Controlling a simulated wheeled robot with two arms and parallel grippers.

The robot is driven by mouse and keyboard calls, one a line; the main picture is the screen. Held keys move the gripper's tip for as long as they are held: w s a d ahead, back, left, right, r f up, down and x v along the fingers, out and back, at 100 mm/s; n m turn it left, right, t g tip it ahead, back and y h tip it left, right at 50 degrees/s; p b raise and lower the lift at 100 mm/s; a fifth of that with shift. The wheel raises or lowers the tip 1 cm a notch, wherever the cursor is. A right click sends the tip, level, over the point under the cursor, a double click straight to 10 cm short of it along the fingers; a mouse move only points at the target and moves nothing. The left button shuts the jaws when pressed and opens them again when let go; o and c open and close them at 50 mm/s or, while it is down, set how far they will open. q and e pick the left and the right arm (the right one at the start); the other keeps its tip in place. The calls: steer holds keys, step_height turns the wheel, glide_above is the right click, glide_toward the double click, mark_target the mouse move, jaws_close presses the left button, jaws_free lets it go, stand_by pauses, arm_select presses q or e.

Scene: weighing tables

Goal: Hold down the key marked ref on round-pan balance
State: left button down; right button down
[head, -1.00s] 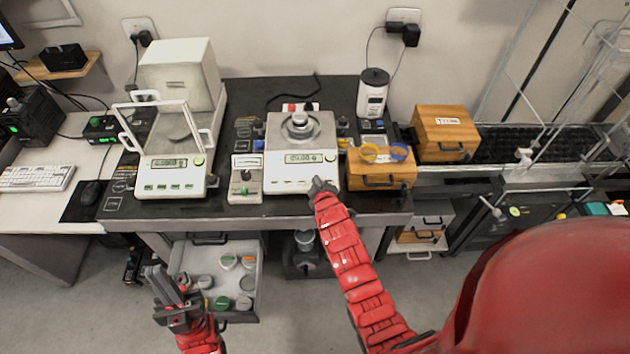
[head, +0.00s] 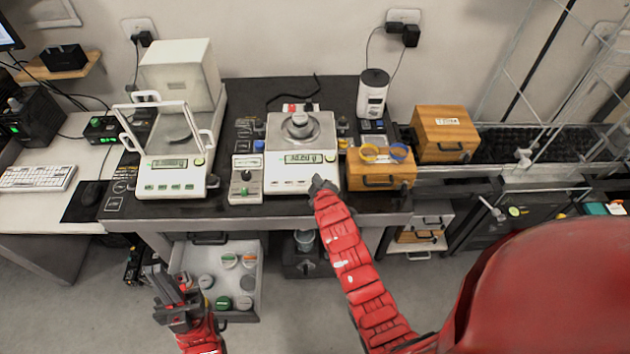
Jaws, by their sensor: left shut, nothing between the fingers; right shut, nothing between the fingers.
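The round-pan balance (head: 274,175) stands in the middle of the dark table, with a metal weight (head: 299,119) on its round pan. Its lit display (head: 303,158) shows digits too small to read surely. My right gripper (head: 318,184) is shut and empty at the right part of the balance's front key strip. It covers the keys there, so I cannot read the ref mark or tell whether a key is pressed. My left gripper (head: 165,285) is shut and empty, low in front of the table, left of the open drawer.
A second balance with a glass draft shield (head: 172,180) stands at the left. A small control box (head: 244,188) sits between the balances. A wooden box (head: 381,176) with yellow and blue rings stands close on the right. An open drawer (head: 258,262) with several jars juts out below.

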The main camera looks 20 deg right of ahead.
steer(key=r, duration=0.1)
steer(key=s+r+p, duration=0.1)
steer(key=r, duration=0.1)
steer(key=r+p, duration=0.1)
steer(key=shift+s+a+r, duration=0.2)
steer(key=shift+s+r, duration=0.05)
steer(key=shift+r, duration=0.1)
stand_by(0.5)
